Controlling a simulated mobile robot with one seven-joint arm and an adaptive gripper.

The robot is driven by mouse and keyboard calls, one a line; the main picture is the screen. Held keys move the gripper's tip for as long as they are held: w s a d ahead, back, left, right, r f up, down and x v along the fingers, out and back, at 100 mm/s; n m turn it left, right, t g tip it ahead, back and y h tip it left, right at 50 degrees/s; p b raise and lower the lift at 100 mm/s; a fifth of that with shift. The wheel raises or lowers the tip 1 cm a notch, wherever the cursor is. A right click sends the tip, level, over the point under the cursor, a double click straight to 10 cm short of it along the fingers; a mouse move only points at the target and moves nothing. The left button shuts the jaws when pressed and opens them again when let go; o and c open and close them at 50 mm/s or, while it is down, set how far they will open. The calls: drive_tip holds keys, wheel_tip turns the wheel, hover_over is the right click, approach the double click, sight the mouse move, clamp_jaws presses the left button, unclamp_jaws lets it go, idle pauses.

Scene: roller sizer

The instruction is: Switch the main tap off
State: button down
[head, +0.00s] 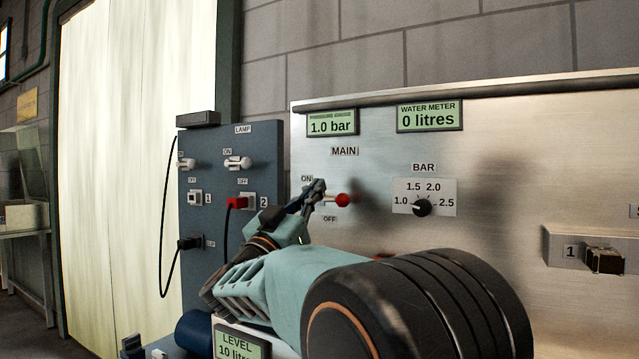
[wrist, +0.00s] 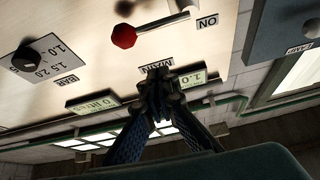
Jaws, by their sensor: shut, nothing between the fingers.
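The main tap's lever ends in a red knob (head: 343,200) on the steel panel, under the "MAIN" label. The lever lies about level, knob to the right, between the "ON" label (head: 306,178) and the "OFF" label (head: 330,218). My gripper (head: 318,186) is shut and empty, in front of the lever and just left of the knob; it hides the pivot side in the head view. The wrist view is upside down: the red knob (wrist: 124,36) and its thin stem show beyond my shut fingertips (wrist: 159,74), with a visible gap in the picture.
The pressure display (head: 332,122) reads 1.0 bar and the water meter (head: 429,116) 0 litres. A bar dial (head: 422,207) is right of the tap. A level display (head: 240,343) is below.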

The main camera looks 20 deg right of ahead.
drive_tip(key=v, duration=0.6)
drive_tip(key=shift+s+d, duration=0.1)
drive_tip(key=shift+s, duration=0.05)
